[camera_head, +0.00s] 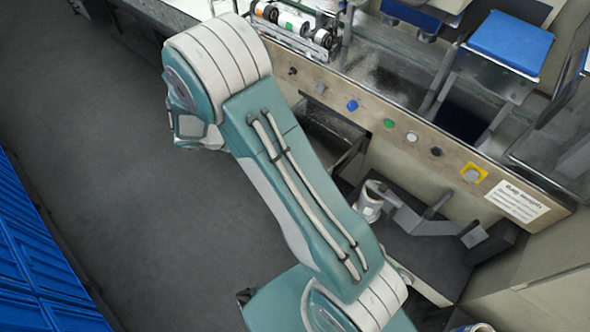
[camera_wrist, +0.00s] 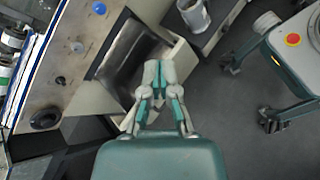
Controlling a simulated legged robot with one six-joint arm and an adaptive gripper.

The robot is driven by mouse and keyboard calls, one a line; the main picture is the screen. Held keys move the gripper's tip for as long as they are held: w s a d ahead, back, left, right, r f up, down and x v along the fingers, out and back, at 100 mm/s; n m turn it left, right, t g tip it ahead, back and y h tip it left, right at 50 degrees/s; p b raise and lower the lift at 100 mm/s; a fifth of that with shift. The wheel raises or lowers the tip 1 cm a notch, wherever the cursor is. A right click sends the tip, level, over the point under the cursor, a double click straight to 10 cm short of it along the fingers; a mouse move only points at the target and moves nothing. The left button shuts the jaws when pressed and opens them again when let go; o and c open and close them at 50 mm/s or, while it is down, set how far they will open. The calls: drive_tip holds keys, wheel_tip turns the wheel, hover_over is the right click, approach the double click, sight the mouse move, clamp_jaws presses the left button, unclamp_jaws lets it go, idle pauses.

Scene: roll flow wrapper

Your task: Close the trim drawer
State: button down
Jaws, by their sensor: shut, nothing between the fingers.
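The trim drawer (camera_wrist: 122,56) stands open in the wrist view, a dark metal tray with a pale front, sticking out below the machine's control panel. In the head view part of the drawer (camera_head: 328,124) shows to the right of my arm, which hides the rest. My gripper (camera_wrist: 158,64) is shut and empty, its fingertips together over or close to the drawer's front part. I cannot tell whether they touch it. My gripper is hidden in the head view.
The beige control panel (camera_head: 330,87) carries several coloured buttons. A white cup-like container (camera_head: 369,203) and a grey bracket (camera_head: 425,222) stand on a dark shelf beside the drawer. Blue crates (camera_head: 40,265) line the left edge. The grey floor between is clear.

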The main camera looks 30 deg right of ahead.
wheel_tip(320, 180, down, 28)
drive_tip(key=a+n+t+h, duration=0.2)
drive_tip(key=n+t+h, duration=0.4)
drive_tip(key=n+t, duration=0.45)
drive_tip(key=w+d+n+g, duration=0.1)
drive_tip(key=w+d, duration=0.3)
drive_tip(key=d, duration=0.9)
drive_tip(key=shift+w+d+r+n+g, duration=0.15)
drive_tip(key=shift+w+d+n+g, duration=0.05)
drive_tip(key=shift+n+g, duration=0.2)
